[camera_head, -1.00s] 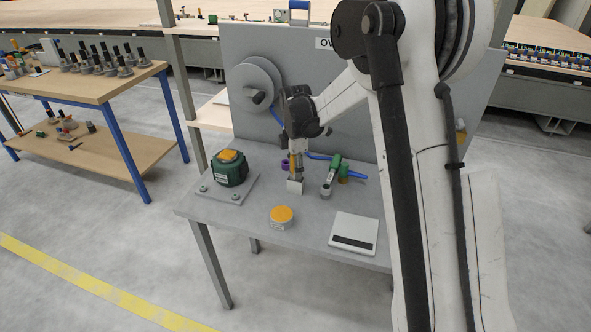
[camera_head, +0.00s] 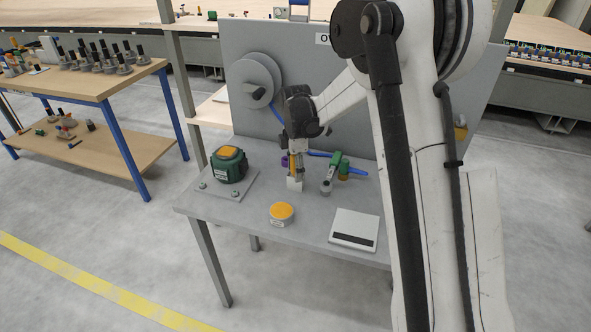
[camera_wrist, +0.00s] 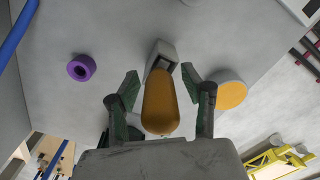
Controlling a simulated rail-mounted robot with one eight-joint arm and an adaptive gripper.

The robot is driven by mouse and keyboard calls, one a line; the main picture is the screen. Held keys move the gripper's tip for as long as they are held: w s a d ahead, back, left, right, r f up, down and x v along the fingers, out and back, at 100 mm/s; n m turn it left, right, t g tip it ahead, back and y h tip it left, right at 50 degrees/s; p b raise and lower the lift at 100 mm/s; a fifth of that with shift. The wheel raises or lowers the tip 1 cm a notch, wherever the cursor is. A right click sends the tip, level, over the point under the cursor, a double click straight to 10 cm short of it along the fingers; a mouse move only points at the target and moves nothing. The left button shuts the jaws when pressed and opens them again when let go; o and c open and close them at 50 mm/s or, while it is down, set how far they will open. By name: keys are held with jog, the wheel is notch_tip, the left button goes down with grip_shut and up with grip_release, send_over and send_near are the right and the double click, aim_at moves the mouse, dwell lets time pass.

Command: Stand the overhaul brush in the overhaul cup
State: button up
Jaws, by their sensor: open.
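The overhaul brush, with a thick orange handle (camera_head: 292,164), stands roughly upright with its lower end at the small pale grey cup (camera_head: 294,184) on the grey bench. In the wrist view the rounded handle (camera_wrist: 160,105) points toward the camera, with the square cup (camera_wrist: 161,55) beyond it. My gripper (camera_wrist: 161,77) is open, one finger on each side of the handle, with a visible gap on both sides. In the head view my gripper (camera_head: 298,158) is just above the cup. The bristles are hidden, and how deep the brush sits cannot be seen.
A purple ring (camera_wrist: 81,68) lies near the cup. A green-headed tool (camera_head: 333,172) is to its right, and a green housing (camera_head: 229,165) on a plate to its left. An orange-topped round tin (camera_head: 281,212) and a flat scale (camera_head: 354,229) are in front. An upright panel (camera_head: 345,90) stands behind.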

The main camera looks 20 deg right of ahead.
jog(key=shift+r, duration=0.1)
notch_tip(320, 180, up, 12)
jog(key=shift+w+f, duration=0.1)
dwell(0.4)
